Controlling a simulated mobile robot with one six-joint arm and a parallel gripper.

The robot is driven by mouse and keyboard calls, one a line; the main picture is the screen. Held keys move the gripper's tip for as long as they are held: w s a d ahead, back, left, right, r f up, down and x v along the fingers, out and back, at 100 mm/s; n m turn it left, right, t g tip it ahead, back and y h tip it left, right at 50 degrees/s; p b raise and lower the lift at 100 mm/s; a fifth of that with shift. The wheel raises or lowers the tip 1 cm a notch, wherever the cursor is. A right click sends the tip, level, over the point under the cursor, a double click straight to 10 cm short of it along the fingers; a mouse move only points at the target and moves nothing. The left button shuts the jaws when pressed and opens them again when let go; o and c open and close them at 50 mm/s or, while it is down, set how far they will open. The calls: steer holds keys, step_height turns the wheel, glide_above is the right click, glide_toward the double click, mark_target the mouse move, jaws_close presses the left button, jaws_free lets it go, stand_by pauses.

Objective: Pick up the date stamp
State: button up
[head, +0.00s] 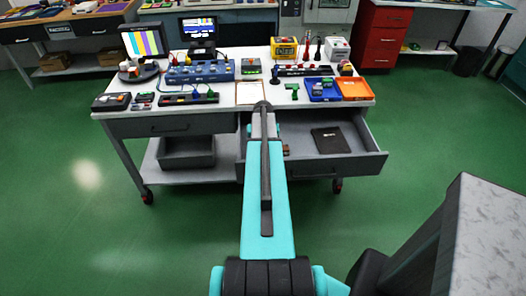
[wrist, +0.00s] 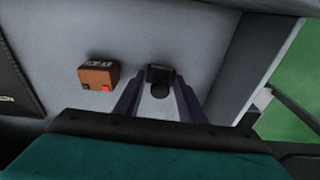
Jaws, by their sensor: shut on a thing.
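In the wrist view, a small dark object with a rounded end, which I take to be the date stamp (wrist: 159,75), sits between the tips of my gripper (wrist: 161,86). The two dark fingers slant in on either side of it and are shut on it. The grey drawer floor lies close behind it, and I cannot tell whether the stamp touches it. In the head view my own arm reaches over the open drawer (head: 352,167) and hides the gripper and the stamp.
A small brown block with a red patch (wrist: 98,76) lies left of my gripper in the drawer. A flat black booklet (head: 330,140) lies farther right in the head view. The drawer walls surround my gripper. The workbench top (head: 232,113) above is crowded with devices and trays.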

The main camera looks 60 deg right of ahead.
steer(key=shift+r+b, duration=1.05)
steer(key=shift+r, duration=3.6)
steer(key=o, duration=0.4)
steer(key=shift+c, duration=1.4)
steer(key=shift+o, duration=0.5)
